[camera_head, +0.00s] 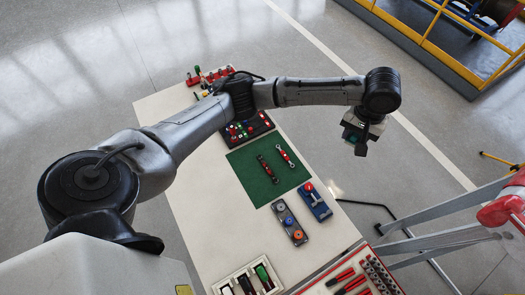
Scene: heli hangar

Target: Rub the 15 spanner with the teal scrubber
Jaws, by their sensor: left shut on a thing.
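Two spanners lie side by side on a green mat (246,178) on the table: one dark with red (267,168) and one red with pale ends (285,156). Their size marks are too small to read. My left gripper (360,147) hangs beyond the table's right edge, to the upper right of the mat and apart from both spanners. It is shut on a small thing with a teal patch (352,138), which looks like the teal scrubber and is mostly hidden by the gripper. My right gripper is not in view.
Beside the mat stand a blue device with a red knob (315,201) and a grey tray of coloured discs (290,222). A black tray of small parts (246,130) lies behind the mat. A red tool tray (352,279) is at the front.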

